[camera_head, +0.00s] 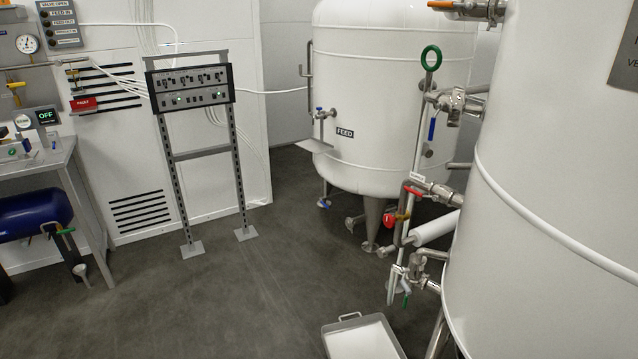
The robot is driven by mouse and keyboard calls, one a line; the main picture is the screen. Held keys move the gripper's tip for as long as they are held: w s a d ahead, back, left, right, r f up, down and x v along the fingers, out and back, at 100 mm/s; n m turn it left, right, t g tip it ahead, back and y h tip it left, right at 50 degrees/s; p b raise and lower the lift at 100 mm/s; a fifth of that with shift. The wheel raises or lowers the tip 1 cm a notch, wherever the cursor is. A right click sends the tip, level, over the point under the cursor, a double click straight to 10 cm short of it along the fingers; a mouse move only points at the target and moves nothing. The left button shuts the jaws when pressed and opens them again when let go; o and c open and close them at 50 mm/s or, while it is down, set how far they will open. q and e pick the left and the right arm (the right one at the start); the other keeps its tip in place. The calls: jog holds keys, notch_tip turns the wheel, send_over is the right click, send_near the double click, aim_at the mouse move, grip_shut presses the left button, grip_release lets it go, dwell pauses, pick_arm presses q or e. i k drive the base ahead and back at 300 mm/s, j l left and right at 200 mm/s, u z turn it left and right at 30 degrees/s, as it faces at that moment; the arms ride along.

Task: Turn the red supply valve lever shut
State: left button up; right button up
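A red lever (413,191) shows on a metal valve (437,192) on the pipework between the two white tanks, right of the picture's middle. No label marking the supply valve is readable. Neither of my grippers is in view.
A large white tank (560,220) fills the right side; the FEED tank (390,110) stands behind. Blue (432,129) and green (431,58) handles are on the same pipework. A white tray (362,342) lies on the floor. A control panel stand (190,87) is left; floor between is clear.

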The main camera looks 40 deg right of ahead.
aim_at(435, 198)
jog(key=i+j+u, duration=0.1)
jog(key=i, duration=0.35)
jog(key=i+j+u, duration=0.1)
jog(key=i, duration=0.4)
jog(key=i+z, duration=0.3)
jog(key=z, duration=0.15)
jog(key=i+z, duration=0.4)
jog(key=i+j+z, duration=0.1)
jog(key=z, duration=0.35)
jog(key=i+j+z, duration=0.25)
jog(key=z, duration=0.15)
